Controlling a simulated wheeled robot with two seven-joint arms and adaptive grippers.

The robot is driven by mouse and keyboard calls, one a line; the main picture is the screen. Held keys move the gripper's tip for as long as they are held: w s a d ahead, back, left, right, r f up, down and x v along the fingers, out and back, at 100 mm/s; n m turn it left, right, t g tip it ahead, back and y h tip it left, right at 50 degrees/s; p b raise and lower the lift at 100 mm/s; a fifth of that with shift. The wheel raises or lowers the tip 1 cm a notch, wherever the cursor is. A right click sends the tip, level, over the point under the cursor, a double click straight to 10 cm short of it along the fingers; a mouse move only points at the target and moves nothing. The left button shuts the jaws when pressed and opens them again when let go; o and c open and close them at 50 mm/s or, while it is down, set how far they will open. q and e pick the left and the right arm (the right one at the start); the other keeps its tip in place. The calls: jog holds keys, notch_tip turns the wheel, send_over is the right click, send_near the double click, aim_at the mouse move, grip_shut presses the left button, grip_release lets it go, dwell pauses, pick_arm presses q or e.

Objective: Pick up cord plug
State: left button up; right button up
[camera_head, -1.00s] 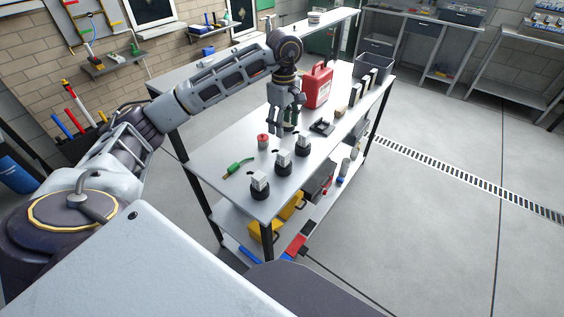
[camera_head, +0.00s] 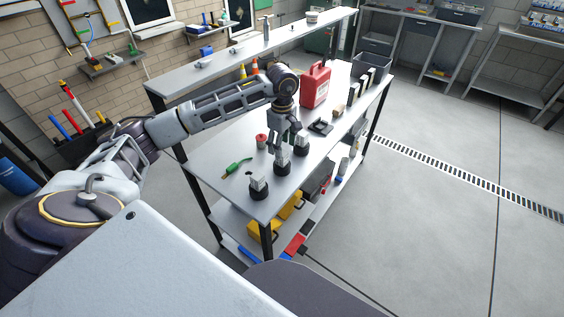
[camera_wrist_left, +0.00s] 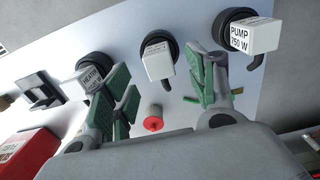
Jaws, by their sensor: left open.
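Three white cord plugs stand in black round bases along the table's edge. The near one (camera_head: 259,184), labelled PUMP 750 W, shows in the left wrist view (camera_wrist_left: 252,38). The middle plug (camera_head: 282,162) shows in the left wrist view (camera_wrist_left: 157,62) with a label too small to read. The far plug (camera_head: 302,143), labelled HEATER, shows in the left wrist view (camera_wrist_left: 91,76), partly behind a finger. My left gripper (camera_head: 286,147) points down, open and empty, just above the middle plug. In the left wrist view its green-padded fingers (camera_wrist_left: 165,88) are spread with the middle plug between and beyond them.
A raised shelf (camera_head: 235,60) runs along the back.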

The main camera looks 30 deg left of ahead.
aim_at(282, 162)
jog(key=shift+a, duration=0.15)
pick_arm(q)
jog(key=shift+f, duration=0.1)
jog(key=shift+f+p, duration=0.35)
jog(key=shift+f, duration=2.2)
pick_arm(e)
jog(key=shift+s+a+r, duration=0.3)
jog(key=shift+s+a, duration=0.1)
jog(key=shift+s, duration=0.15)
jog(key=shift+w, duration=0.1)
pick_arm(q)
jog(key=c, duration=1.1)
pick_arm(e)
jog(key=shift+w, duration=0.4)
pick_arm(q)
jog(key=shift+r, duration=0.2)
pick_arm(e)
jog(key=shift+s, duration=0.15)
